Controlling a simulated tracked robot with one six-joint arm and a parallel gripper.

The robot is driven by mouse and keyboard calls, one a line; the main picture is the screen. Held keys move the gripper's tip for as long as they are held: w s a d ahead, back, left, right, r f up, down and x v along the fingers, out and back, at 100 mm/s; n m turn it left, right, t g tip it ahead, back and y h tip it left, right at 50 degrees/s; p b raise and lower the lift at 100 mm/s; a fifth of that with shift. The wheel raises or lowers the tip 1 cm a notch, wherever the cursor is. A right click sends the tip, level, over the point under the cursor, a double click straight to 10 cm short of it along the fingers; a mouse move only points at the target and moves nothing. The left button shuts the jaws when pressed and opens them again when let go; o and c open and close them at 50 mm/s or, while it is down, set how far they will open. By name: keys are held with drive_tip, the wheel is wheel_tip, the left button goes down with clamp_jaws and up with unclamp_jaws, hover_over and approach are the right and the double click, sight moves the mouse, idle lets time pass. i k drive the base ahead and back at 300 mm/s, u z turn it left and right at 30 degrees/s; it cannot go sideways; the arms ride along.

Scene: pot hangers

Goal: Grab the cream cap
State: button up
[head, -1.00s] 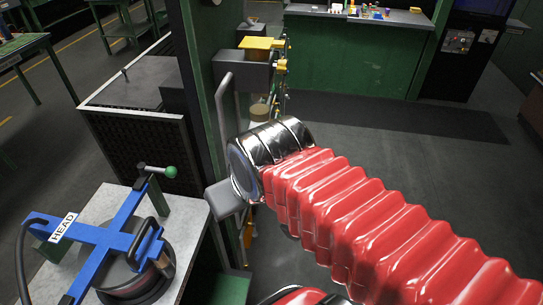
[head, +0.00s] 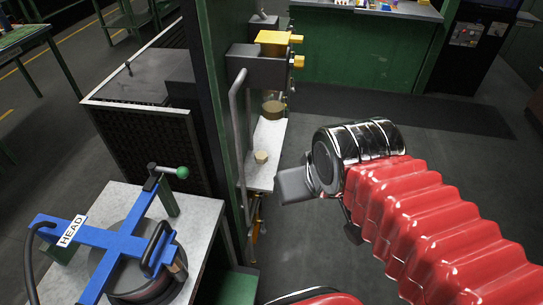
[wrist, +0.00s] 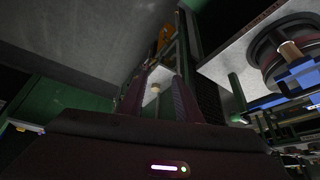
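A small cream cap (head: 261,157) stands on a pale shelf (head: 264,178) beside the green post in the head view. It also shows small and pale in the wrist view (wrist: 155,88), in the gap between the fingers. My gripper (head: 296,186) is to the right of the shelf in the head view, apart from the cap. In the wrist view my gripper (wrist: 158,80) has its two dark fingers spread, with nothing held between them. The far finger is mostly hidden in the head view.
A tan cylinder (head: 273,108) sits farther back under a grey block with a yellow top (head: 274,43). A grey vertical handle (head: 240,130) and green post (head: 217,120) flank the shelf. A blue clamp frame (head: 110,240) stands on the left bench. Floor to the right is open.

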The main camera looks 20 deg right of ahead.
sight(260, 157)
drive_tip(key=k, duration=1.35)
drive_tip(key=u, duration=0.3)
drive_tip(key=i, duration=1)
drive_tip(key=u, duration=0.6)
